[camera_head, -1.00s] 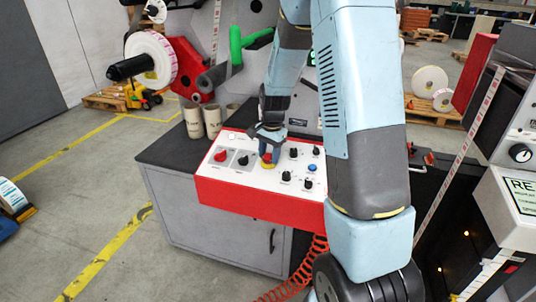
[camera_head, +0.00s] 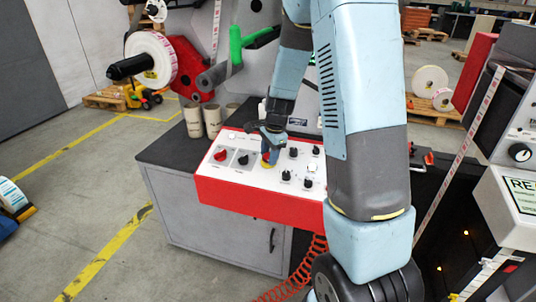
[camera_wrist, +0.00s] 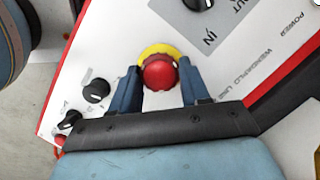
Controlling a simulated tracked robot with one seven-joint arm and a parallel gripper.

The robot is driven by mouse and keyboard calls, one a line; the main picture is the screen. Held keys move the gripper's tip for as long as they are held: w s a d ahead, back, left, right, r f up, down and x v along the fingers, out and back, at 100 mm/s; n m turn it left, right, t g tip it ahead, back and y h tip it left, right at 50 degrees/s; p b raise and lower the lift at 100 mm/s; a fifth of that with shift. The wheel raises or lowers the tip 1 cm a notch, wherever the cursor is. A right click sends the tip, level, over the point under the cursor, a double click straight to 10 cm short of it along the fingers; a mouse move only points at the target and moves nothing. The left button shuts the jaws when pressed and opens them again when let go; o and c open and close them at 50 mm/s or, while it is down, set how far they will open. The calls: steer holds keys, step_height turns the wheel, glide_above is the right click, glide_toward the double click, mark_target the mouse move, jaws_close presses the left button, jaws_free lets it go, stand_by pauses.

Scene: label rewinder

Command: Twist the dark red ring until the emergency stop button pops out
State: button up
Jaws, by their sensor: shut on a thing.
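The emergency stop button (camera_wrist: 160,74) is a round red head with a darker red ring (camera_wrist: 158,60) around it, on a yellow disc (camera_wrist: 152,48). It stands on the white top of the control panel (camera_head: 258,177). My gripper (camera_wrist: 160,72) is shut on the ring, with one blue finger on each side of it in the wrist view. In the head view my gripper (camera_head: 270,148) comes down from above and hides most of the button. I cannot tell how far out the button stands.
A red selector knob (camera_head: 221,155) and a black knob (camera_head: 243,159) are left of the button. Several black knobs and a pale square button (camera_head: 312,168) are to its right. Cardboard cores (camera_head: 194,120) stand behind the panel. An orange coiled cable (camera_head: 300,281) hangs below.

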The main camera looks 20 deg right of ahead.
steer(key=shift+w+r, duration=0.1)
steer(key=shift+w, duration=0.05)
steer(key=o, duration=1.1)
steer(key=shift+s+d+r, duration=0.25)
steer(key=shift+s+r, duration=0.15)
steer(key=shift+r, duration=1.8)
steer(key=shift+s+d+r, duration=0.2)
steer(key=shift+s+r, duration=0.15)
steer(key=shift+r, duration=1.85)
steer(key=shift+s+d+r, duration=0.25)
steer(key=shift+s+r, duration=0.15)
steer(key=shift+r, duration=1.8)
